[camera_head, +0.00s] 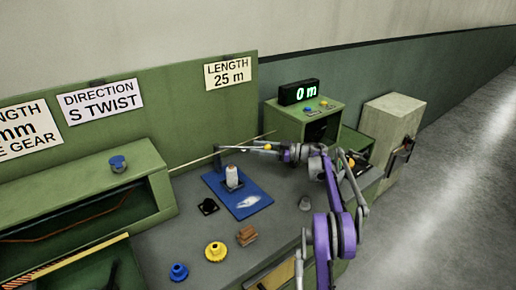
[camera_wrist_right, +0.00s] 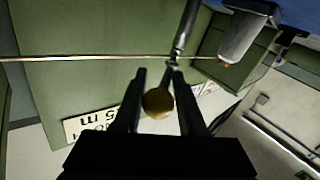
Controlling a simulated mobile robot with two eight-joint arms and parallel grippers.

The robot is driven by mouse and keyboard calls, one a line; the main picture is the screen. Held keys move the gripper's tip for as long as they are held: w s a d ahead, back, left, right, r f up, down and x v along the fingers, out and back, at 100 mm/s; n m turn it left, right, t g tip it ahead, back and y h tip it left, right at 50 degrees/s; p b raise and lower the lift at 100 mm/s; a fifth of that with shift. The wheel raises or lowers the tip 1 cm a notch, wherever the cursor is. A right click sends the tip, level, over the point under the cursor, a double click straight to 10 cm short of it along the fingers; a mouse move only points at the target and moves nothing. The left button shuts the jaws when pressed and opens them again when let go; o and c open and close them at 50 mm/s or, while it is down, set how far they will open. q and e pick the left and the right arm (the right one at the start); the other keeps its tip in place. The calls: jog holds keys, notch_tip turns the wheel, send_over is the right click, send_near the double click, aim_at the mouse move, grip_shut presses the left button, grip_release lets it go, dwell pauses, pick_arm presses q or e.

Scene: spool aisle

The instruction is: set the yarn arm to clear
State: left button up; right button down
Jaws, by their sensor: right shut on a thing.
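My right gripper (camera_head: 276,150) is over the bench, in front of the green back panel. It is shut on the yarn arm's yellow knob (camera_head: 267,147). In the right wrist view the round knob (camera_wrist_right: 157,103) sits between the two dark fingers of the right gripper (camera_wrist_right: 158,85). The yarn arm (camera_head: 236,148) shows as a grey bar running left from the gripper in the head view. A thin pale rod or strand (camera_wrist_right: 90,58) crosses behind the fingertips. My left gripper is not in view.
A blue mat (camera_head: 247,205) carries a white spool (camera_head: 232,176). A yellow gear (camera_head: 215,251), a blue knob piece (camera_head: 179,272) and a brown block (camera_head: 247,235) lie in front. A green box (camera_head: 285,122) bears a display (camera_head: 299,92) reading 0 m.

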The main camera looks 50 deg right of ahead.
jog(key=shift+d+r, duration=0.1)
jog(key=c, duration=0.5)
grip_release()
jog(key=shift+c, duration=0.2)
notch_tip(320, 180, up, 10)
jog(key=shift+p, duration=0.45)
